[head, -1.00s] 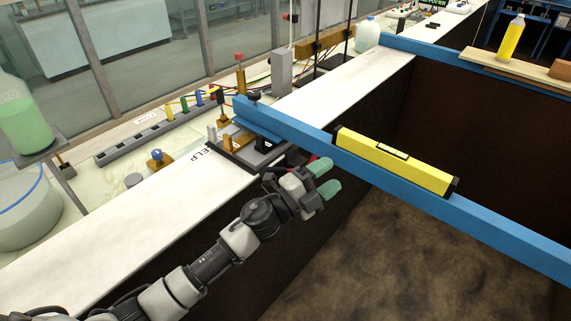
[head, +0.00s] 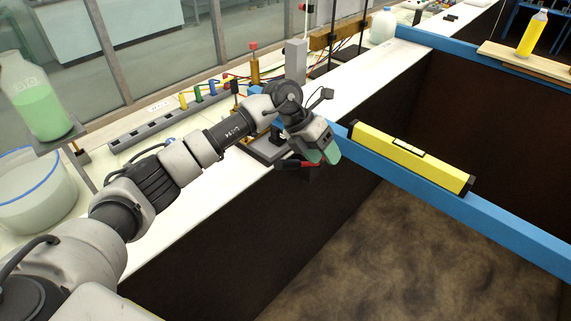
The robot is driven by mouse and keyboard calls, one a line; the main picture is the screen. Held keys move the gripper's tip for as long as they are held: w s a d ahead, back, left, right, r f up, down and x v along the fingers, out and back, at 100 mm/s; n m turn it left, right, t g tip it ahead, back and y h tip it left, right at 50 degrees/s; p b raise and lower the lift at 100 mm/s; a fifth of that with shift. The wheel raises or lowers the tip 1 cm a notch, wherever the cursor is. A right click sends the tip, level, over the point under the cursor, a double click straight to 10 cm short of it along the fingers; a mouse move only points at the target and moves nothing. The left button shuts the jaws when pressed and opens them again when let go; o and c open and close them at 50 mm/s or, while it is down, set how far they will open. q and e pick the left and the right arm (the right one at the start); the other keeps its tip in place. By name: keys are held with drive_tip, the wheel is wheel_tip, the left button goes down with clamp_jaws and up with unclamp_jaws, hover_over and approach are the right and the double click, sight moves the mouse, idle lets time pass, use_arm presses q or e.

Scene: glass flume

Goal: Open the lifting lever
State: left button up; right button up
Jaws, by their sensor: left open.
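A dark lever-like part with a red section (head: 291,163) sticks out at the flume's edge, below the near end of the blue crossbar (head: 425,178). I take it to be the lifting lever, but my arm and gripper partly cover this area. My left gripper (head: 327,153) reaches over the bench edge just above and to the right of the red part. Its green-tipped fingers point down and are open, with nothing seen between them. I cannot tell whether a finger touches the lever. My right gripper is out of view.
A yellow spirit level (head: 410,158) lies on the crossbar, right of my gripper. A grey terminal strip (head: 165,128), a red-topped post (head: 254,66) and a bottle of green liquid (head: 38,108) stand left of the flume. The deep dark flume (head: 340,260) is open below.

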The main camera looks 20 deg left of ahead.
sight(285, 165)
use_arm(q)
drive_tip(key=w+a+r+n+g+y, duration=0.1)
drive_tip(key=a+r+y, duration=0.3)
drive_tip(key=a, duration=0.7)
drive_tip(key=shift+y, duration=0.7)
drive_tip(key=f+p, duration=0.1)
drive_tip(key=f, duration=0.2)
drive_tip(key=d+f+p, duration=0.1)
drive_tip(key=f, duration=0.3)
drive_tip(key=f+p, duration=0.1)
drive_tip(key=f, duration=0.3)
drive_tip(key=shift+s+d+f, duration=0.15)
drive_tip(key=shift+d+f, duration=0.1)
drive_tip(key=shift+d, duration=0.05)
drive_tip(key=shift+c, duration=0.3)
clamp_jaws()
